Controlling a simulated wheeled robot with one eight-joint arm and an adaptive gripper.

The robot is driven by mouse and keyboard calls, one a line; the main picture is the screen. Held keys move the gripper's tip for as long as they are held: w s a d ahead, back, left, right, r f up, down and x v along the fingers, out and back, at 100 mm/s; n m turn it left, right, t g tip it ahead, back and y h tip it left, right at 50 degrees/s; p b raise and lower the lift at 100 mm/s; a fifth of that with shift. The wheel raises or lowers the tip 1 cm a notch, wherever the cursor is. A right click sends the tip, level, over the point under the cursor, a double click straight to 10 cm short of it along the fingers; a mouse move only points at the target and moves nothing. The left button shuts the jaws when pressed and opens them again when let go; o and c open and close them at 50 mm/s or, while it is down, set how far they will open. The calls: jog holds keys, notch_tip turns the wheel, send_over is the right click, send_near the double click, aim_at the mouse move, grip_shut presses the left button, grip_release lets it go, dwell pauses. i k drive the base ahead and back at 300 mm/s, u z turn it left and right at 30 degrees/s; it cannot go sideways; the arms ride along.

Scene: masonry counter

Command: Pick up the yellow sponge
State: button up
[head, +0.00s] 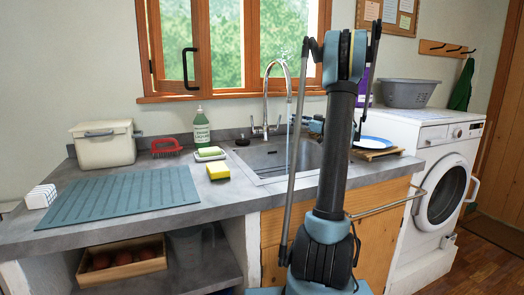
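A yellow sponge block (218,171) lies on the grey counter, just left of the sink's front left corner. A second, yellow-green sponge or soap block (209,152) lies on a small white dish (222,157) behind it. My gripper (313,123) seems to show only in part, near the tap and beside my upright arm. It is well to the right of the yellow sponge and apart from it. My arm hides much of this area, and the fingers are too small to read.
A steel sink (262,160) with a tall tap (267,98) lies right of the sponge. A ribbed teal mat (120,196) covers the left counter. A blue-white plate (372,143) sits right.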

aim_at(218, 171)
jog(key=k, duration=1.45)
